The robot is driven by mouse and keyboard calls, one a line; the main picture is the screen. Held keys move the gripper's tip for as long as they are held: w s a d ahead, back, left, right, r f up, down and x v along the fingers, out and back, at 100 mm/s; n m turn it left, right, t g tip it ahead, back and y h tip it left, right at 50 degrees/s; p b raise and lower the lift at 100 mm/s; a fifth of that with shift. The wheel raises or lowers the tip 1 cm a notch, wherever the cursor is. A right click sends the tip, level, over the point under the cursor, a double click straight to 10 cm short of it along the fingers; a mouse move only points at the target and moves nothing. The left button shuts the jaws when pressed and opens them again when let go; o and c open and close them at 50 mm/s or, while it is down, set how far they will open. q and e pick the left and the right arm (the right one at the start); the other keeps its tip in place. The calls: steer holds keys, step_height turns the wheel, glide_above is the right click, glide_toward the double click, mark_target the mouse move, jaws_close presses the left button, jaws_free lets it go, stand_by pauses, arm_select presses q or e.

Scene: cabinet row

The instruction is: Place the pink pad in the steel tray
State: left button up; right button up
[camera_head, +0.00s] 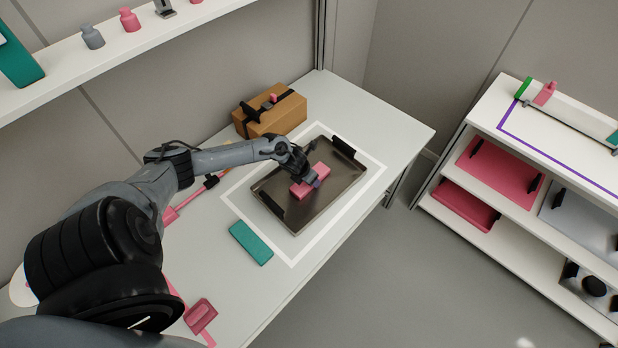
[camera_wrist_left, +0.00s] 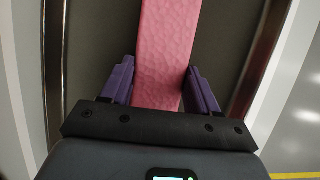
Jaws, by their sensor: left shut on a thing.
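The pink pad (camera_head: 300,190) is inside the dark steel tray (camera_head: 338,194), at or just above the tray floor; I cannot tell whether it touches. My left gripper (camera_head: 313,180) is over the tray and shut on the pad. In the left wrist view, the purple fingers of my left gripper (camera_wrist_left: 161,88) stand on both sides of the pad (camera_wrist_left: 166,45), with the tray floor (camera_wrist_left: 105,40) behind it. My right gripper is not in view.
The tray lies within a white outline on the table (camera_head: 385,115). A teal pad (camera_head: 251,243) lies at the outline's near edge. A brown box (camera_head: 270,115) stands behind the tray. Pink items lie near my arm. A shelf unit (camera_head: 540,200) stands across the floor at right.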

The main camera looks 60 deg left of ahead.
arm_select(q)
steer(key=shift+f, duration=0.1)
steer(key=o, duration=1.1)
